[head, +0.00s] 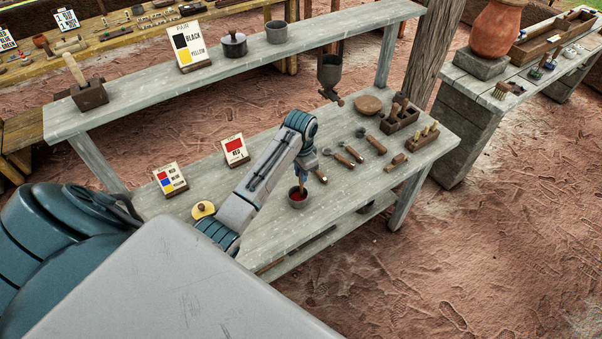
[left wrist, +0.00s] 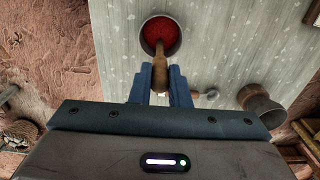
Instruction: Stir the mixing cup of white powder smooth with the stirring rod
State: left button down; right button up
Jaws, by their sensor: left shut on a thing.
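The mixing cup (head: 297,203) is a small grey cup on the grey wooden bench, and its contents look red, not white. It also shows in the left wrist view (left wrist: 177,47), with red filling seen inside its rim. My left gripper (head: 302,178) is above the cup, its blue fingers shut on the brown handle of the stirring rod (left wrist: 160,72). The rod points down into the cup, and its lower end is over or in the red contents; I cannot tell how deep. My right gripper is not in view.
A red card (head: 235,151) and a red-and-blue card (head: 170,179) stand on the bench, with a yellow-topped item (head: 203,210) nearby. Several tools, a round wooden disc (head: 368,105) and a brown block holder (head: 400,117) lie to the right. A grey hopper (head: 330,72) hangs behind.

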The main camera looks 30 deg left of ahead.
pick_arm(q)
jog(key=shift+r, duration=4)
jog(key=shift+s+f, duration=0.1)
